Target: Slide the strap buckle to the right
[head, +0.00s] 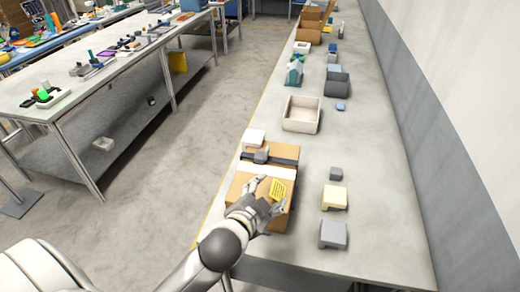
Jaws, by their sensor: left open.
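A brown cardboard box (286,172) stands near the front left of the long grey bench. A dark strap (284,160) runs across the far part of its top. The grey strap buckle (261,156) sits on the strap, left of the middle. My left gripper (272,192) is over the near part of the box top, nearer to me than the buckle and apart from it. Its fingers are spread and hold nothing that I can see. The forearm and hand hide part of the box's near side. My right gripper is out of view.
A yellow label (279,189) lies on the box top by my fingers. A small white block (254,137) is behind the box. Grey and cream blocks (334,197) stand to its right, and an open whitish bin (301,115) farther back. A wall bounds the bench's right side.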

